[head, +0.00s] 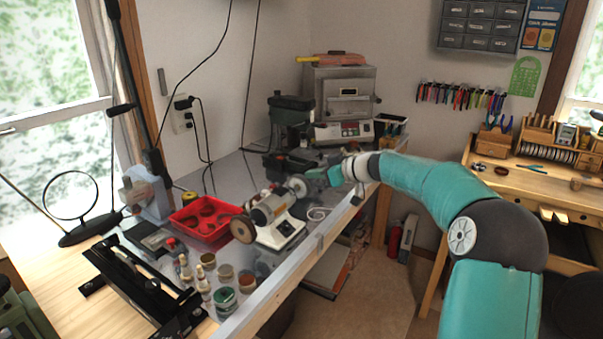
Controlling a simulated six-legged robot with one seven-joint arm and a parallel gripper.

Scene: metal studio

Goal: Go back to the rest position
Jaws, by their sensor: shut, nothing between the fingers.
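My gripper (324,174) is at the end of my teal arm, which reaches in from the right. It is small in the head view, just above the far right part of the grey bench (228,171). It is shut and appears empty. It is close to the right end of the bench polisher (274,217), and I cannot tell whether they touch.
A red tray (205,219) and several jars (224,297) are left of and below the polisher. A kiln (341,95) and a dark machine (290,117) stand behind my gripper. A wooden workbench (536,172) is at right. Floor (365,285) shows between the benches.

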